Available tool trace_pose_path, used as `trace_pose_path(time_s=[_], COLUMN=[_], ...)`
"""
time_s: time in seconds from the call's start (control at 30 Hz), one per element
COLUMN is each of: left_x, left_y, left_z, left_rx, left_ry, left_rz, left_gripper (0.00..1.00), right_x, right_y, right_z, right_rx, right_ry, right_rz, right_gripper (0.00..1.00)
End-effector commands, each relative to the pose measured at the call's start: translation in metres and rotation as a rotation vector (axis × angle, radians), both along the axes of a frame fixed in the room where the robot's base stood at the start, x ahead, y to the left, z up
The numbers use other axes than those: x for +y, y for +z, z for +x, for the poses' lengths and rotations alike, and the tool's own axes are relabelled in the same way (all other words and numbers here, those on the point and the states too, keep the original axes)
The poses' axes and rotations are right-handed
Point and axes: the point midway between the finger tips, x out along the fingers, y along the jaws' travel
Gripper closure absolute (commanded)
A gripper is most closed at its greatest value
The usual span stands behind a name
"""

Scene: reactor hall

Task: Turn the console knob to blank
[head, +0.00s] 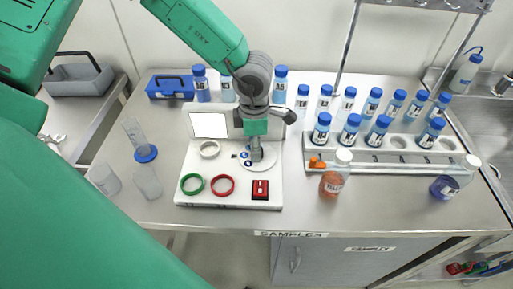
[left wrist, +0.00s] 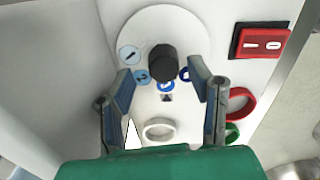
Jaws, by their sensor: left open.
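The white console (head: 230,195) stands on the steel bench. Its round white dial (head: 268,163) is partly hidden by my left gripper (head: 257,155) in the head view. In the left wrist view the black knob (left wrist: 163,62) stands at the middle of the dial (left wrist: 182,24). Blue-and-white number marks (left wrist: 129,54) line the dial's edge, and a small dark triangle (left wrist: 166,97) sits on the console below it. My left gripper (left wrist: 164,88) is open, with a finger on either side of the knob and gaps showing. My right gripper is not in view.
The console bears a screen (head: 209,125), a red switch (head: 260,189) and white (head: 209,149), green (head: 192,184) and red (head: 222,185) rings. A rack (head: 375,168) of blue-capped bottles stands right, an orange bottle (head: 331,182) before it. Clear beakers (head: 147,182) stand left.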

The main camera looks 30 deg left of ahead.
Motion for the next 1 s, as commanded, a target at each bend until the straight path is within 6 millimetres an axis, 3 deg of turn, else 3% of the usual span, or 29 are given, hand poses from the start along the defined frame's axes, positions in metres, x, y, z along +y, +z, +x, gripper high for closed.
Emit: trace_pose_path(time_s=[0.13,0.43,0.47,0.57,0.6,1.0], left_x=[-0.0038,-0.0065,-0.0056,-0.0027,-0.0027,0.0001], left_y=[-0.01,-0.0111,-0.0112,-0.0121,-0.0121,-0.0139], left_z=[0.001,0.0008,0.0008,0.0004,0.0001,-0.0021], left_rx=[0.0,-0.001,-0.001,0.0,0.001,0.008], left_ry=[-0.001,-0.002,-0.002,0.0,-0.001,0.001], left_rz=[0.003,0.006,0.005,0.001,0.001,0.009], left_gripper=[0.53,0.53,0.6,0.95,1.0,1.0], right_x=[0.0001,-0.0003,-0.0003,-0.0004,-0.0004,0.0], right_y=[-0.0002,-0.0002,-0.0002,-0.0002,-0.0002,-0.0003], right_z=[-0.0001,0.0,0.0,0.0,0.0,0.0], right_rx=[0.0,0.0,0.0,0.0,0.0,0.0], right_ry=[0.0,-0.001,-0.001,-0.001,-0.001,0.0], right_rz=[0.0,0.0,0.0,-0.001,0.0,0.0], right_gripper=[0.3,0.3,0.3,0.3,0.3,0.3])
